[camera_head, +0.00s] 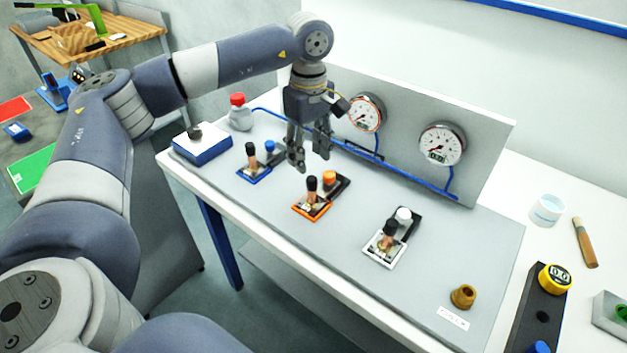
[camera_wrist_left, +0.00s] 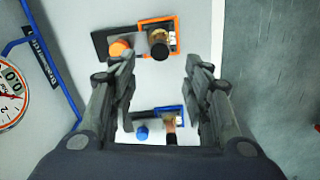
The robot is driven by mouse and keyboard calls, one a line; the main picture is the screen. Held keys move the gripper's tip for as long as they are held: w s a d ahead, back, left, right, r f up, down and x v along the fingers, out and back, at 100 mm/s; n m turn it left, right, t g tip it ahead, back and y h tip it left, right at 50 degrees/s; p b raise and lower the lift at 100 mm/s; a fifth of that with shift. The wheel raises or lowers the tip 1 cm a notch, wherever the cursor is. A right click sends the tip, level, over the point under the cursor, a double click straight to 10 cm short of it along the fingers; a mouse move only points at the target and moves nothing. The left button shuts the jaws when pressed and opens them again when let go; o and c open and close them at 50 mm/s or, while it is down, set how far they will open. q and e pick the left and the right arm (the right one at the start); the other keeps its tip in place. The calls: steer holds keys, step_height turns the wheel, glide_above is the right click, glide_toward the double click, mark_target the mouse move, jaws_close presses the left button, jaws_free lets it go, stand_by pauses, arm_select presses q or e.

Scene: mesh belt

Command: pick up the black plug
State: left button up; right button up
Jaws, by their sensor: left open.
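Several copper-coloured plugs with black tops stand on the panel; I cannot tell which one the task means. One black-topped plug (camera_head: 311,188) is at the orange-framed station (camera_head: 298,210), beside an orange knob (camera_head: 329,177). Another (camera_head: 251,155) is at the blue-framed station, and a third (camera_head: 389,232) at the white-framed one. My left gripper (camera_head: 309,156) is open and empty, pointing down above the panel near the orange and blue stations. In the left wrist view, the orange station's black plug (camera_wrist_left: 159,49) shows beyond the open fingers (camera_wrist_left: 160,78). My right gripper is not in view.
Two gauges (camera_head: 441,144) sit on the upright back panel, with blue tubing along its foot. A blue and white box (camera_head: 203,146) and a red-capped bottle (camera_head: 240,115) stand at the left end. A brass fitting (camera_head: 463,296) is at the right.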

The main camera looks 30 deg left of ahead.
mark_target(312, 178)
arm_select(q)
step_height(312, 178, down, 3)
steer(key=shift+f+p, duration=0.1)
steer(key=shift+p, duration=0.2)
steer(key=f, duration=0.1)
steer(key=f+p, duration=0.1)
steer(key=f, duration=0.1)
steer(key=f+p, duration=0.1)
steer(key=f, duration=0.1)
steer(key=shift+s+d, duration=0.1)
steer(key=shift+d, duration=0.25)
steer(key=shift+f, duration=0.25)
jaws_close()
